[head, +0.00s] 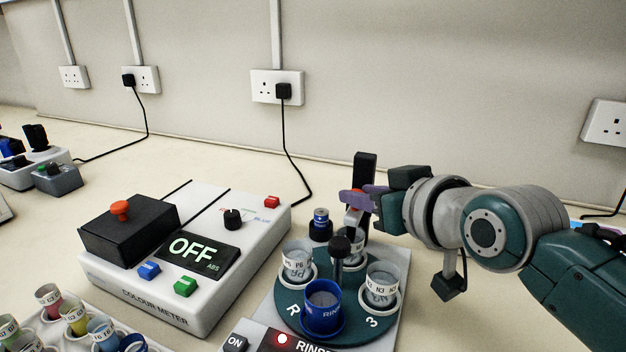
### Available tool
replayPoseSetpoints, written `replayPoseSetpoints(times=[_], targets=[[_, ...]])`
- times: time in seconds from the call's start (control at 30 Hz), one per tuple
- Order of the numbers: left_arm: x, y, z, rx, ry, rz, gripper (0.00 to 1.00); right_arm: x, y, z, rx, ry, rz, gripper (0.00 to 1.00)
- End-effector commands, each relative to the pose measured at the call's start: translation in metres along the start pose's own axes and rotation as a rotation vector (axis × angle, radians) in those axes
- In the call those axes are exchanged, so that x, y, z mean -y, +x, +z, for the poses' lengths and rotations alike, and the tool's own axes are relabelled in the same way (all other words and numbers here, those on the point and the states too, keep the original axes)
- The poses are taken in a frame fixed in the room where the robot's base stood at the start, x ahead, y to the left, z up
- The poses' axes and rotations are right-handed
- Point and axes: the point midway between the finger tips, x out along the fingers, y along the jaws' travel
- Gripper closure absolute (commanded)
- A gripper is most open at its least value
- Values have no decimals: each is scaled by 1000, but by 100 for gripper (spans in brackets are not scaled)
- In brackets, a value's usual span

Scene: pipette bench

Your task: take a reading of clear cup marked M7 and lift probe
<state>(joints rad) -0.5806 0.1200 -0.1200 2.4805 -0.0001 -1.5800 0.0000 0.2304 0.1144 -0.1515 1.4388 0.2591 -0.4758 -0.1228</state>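A round green turntable (292,302) holds clear cups and a blue cup marked RINSE (322,305). The left clear cup (297,263) is marked P6. The right clear cup (381,285) has a mark that looks like J3. A back cup (355,246) is partly hidden behind the black centre knob, and its mark is unreadable. I can read M7 on no cup. My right gripper (358,199), with purple fingers, is at the black upright post (364,168) above the back cup, by a red and white part. Whether its fingers grip this part is unclear. My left gripper is out of view.
The colour meter (144,296) stands left of the turntable, its display (191,251) reading OFF. Several coloured cups (75,318) stand front left. Bench behind the meter is clear.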

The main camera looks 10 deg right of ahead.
Motion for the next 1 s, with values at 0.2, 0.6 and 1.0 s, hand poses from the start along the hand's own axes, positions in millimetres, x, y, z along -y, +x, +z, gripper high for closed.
replayPoseSetpoints(times=[0.2,0.6,1.0], targets=[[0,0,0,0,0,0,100,0,0,0,0,0,0,100],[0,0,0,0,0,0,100,0,0,0,0,0,0,100],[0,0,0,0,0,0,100,0,0,0,0,0,0,100]])
